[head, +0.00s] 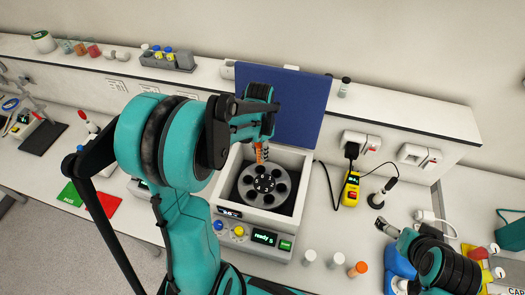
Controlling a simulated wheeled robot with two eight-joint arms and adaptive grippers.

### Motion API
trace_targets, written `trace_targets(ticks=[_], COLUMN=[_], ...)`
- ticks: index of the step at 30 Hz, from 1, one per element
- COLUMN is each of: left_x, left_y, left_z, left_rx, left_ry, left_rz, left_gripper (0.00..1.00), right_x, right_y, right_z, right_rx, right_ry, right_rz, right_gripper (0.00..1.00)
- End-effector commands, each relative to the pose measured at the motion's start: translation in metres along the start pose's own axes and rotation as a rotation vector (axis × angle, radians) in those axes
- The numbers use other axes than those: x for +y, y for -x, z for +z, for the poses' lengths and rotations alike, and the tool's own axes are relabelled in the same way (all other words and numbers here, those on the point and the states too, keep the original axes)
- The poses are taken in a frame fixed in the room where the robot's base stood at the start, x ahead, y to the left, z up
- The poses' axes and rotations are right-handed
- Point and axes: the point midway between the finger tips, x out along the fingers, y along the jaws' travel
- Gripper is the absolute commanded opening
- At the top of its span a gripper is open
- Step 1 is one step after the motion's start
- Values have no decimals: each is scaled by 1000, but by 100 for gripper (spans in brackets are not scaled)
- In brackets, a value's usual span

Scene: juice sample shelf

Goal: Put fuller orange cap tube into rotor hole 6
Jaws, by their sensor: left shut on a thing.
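My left gripper (261,143) is above the back part of the dark rotor (244,190) in the opened centrifuge (228,206). It is shut on an orange-cap tube (259,153), mostly hidden by the fingers; its fill level cannot be told. Whether the tube's lower end is in a hole cannot be told. The rotor has several round holes and numbers around its hub. Another orange-cap tube (357,269) stands on the bench at front right. My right gripper (381,226) is at the right, away from the centrifuge; its jaws are too small to read.
The blue lid (297,105) stands open behind the rotor. Two white-cap tubes (309,256) (335,260) stand right of the centrifuge. A yellow meter (350,189) with a black cable lies at right. A tube rack (168,61) is on the back shelf.

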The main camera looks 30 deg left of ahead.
Motion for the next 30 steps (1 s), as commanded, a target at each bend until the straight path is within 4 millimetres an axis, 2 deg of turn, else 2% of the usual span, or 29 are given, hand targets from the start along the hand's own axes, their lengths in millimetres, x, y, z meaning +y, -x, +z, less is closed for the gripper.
trace_targets(ticks=[8,23,30], left_x=[0,0,0], left_y=[-9,-48,-45], left_z=[0,0,0], left_rx=[0,0,0], left_ry=[0,0,0], left_rz=[0,0,0], left_gripper=[0,0,0], right_x=[0,0,0], right_y=[-6,-28,-28], right_z=[4,20,20], right_rx=[0,0,0], right_ry=[0,0,0], right_rz=[0,0,0], right_gripper=[100,100,100])
